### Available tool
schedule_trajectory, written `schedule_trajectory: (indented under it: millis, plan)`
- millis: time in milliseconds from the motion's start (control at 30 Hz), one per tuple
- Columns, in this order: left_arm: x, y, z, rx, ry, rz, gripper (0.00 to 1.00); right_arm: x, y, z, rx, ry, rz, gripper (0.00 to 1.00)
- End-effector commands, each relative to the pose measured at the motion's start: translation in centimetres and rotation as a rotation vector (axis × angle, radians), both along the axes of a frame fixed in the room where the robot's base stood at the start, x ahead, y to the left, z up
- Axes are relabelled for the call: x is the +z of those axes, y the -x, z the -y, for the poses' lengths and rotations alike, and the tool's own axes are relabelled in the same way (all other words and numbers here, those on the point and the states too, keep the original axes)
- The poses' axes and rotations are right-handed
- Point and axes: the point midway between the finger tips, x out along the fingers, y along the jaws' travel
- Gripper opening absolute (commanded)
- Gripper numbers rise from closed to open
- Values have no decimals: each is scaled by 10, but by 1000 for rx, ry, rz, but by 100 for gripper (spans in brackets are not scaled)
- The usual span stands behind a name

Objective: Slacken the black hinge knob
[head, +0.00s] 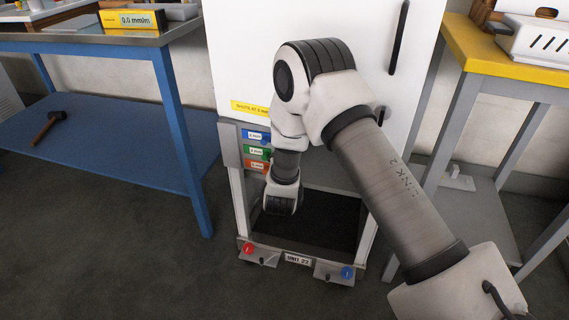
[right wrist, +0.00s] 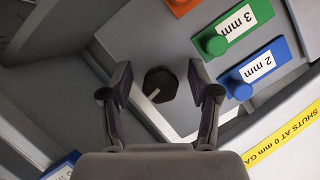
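The black hinge knob (right wrist: 160,85) shows in the right wrist view, a dark faceted knob with a pale line on it, on a grey surface. My right gripper (right wrist: 160,76) is open, with one finger on each side of the knob and a visible gap on both sides. How deep the fingertips reach past the knob I cannot tell. In the head view my right arm covers the middle of the dispenser frame (head: 241,205); the knob and the right gripper's fingers are hidden there. My left gripper is out of view.
Orange (right wrist: 181,5), green (right wrist: 239,27) and blue (right wrist: 259,65) tags sit close beside the right gripper. A white panel (head: 240,60) stands above the frame. A blue bench (head: 170,120) is at left, a yellow-topped table (head: 480,45) at right. Open floor lies in front.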

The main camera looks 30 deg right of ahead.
Motion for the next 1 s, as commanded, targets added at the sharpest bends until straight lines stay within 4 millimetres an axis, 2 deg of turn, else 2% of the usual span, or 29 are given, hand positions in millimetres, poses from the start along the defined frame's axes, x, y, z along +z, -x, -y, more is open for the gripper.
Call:
schedule_trajectory:
  millis: [167,267,500,667,800,1000]
  plan:
    - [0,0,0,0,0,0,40,2,4,-3,1,0,1,61]
    - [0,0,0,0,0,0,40,7,15,-13,4,1,-2,61]
    - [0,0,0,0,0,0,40,26,62,-48,6,5,-2,61]
    - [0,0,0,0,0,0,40,35,85,-64,4,3,-1,61]
    - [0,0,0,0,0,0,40,38,92,-67,0,0,0,61]
    - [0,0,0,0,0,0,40,38,92,-67,-1,0,-1,61]
